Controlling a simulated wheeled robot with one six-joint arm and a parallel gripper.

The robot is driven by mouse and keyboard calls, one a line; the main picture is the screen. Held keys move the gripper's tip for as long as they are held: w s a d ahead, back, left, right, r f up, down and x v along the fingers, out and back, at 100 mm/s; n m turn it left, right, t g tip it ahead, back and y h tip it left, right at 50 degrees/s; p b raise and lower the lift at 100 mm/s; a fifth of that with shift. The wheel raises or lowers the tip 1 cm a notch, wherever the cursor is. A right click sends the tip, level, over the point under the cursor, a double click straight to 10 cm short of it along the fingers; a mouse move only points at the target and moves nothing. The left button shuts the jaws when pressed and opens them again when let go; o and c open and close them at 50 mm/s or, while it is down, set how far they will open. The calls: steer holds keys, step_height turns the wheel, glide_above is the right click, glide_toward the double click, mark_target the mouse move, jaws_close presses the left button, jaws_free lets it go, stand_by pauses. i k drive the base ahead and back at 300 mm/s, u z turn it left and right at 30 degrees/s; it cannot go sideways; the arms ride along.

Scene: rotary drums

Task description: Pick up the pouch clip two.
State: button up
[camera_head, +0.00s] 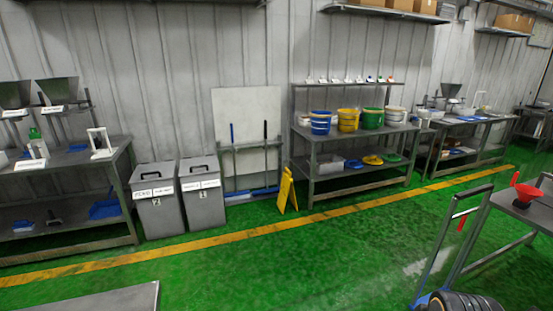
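I cannot make out pouch clip two for certain. A row of small white, blue, green and red items (350,79) stands on the top shelf of the middle rack, too small to identify. My gripper is not in view, so its opening and anything in it cannot be seen.
Two grey lidded bins (202,196) and a yellow floor sign (287,190) stand by the wall. The middle rack (352,181) holds colored buckets (348,119). A left bench (65,160) and a right table (526,205) with a red funnel (525,191) flank open green floor (300,260).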

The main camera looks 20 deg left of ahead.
mark_target(35, 134)
steer(key=u, duration=0.85)
steer(key=i, duration=2.05)
steer(key=u, duration=1.6)
steer(key=i, duration=3)
steer(key=u, duration=0.2)
